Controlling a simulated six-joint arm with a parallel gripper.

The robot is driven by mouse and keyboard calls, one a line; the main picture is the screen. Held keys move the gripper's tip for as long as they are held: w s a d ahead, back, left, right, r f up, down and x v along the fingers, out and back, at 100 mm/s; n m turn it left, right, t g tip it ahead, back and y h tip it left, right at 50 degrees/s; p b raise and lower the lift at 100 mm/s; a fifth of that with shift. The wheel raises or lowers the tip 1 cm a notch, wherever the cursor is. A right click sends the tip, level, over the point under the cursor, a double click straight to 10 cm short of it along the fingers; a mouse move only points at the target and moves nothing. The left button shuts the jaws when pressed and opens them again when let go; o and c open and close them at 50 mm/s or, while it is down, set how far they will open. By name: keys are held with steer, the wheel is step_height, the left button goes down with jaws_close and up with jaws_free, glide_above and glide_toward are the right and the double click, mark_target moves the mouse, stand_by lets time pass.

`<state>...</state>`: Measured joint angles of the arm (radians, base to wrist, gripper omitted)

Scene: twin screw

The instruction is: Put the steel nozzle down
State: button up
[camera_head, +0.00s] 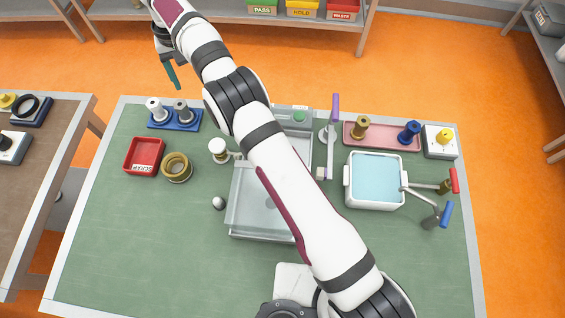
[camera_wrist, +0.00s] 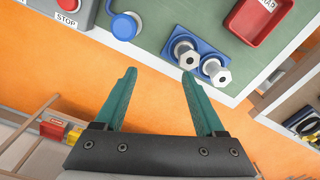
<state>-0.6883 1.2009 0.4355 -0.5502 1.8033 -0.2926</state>
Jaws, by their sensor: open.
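Two silvery, nozzle-like pieces stand upright in a blue holder (camera_head: 193,126) at the table's back left. The left piece (camera_head: 154,108) is pale and the right piece (camera_head: 182,112) is darker grey; I cannot tell which is the steel nozzle. Both also show in the wrist view, one nearer my fingers (camera_wrist: 187,55) and one farther right (camera_wrist: 215,71). My gripper (camera_head: 172,78) is raised behind the holder, beyond the table's back edge. In the wrist view my gripper (camera_wrist: 158,74) is open, its teal fingers apart with nothing between them.
A red scrap bin (camera_head: 143,156) and a brass ring (camera_head: 177,167) sit in front of the holder. A clear-walled tray (camera_head: 262,215) fills the middle, partly behind my arm. A pink tray (camera_head: 383,144) and a water basin (camera_head: 375,180) stand right. The table's front left is clear.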

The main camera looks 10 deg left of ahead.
steer(key=s+d+r+m, duration=0.2)
steer(key=s+d+r, duration=0.1)
steer(key=d+r, duration=0.55)
steer(key=s+d+r+m, duration=0.3)
steer(key=d+r, duration=0.3)
steer(key=d, duration=0.6)
steer(key=s+d+m+y, duration=0.1)
steer(key=s+d+m, duration=0.2)
steer(key=s+d, duration=0.8)
steer(key=s+d+f+m, duration=0.1)
steer(key=s+f, duration=0.1)
steer(key=s, duration=0.5)
steer(key=s+f+m, duration=0.1)
steer(key=s+f, duration=0.2)
steer(key=s, duration=0.4)
steer(key=shift+s+d+f+y, duration=0.2)
steer(key=shift+d+y, duration=0.1)
steer(key=shift+d, duration=0.1)
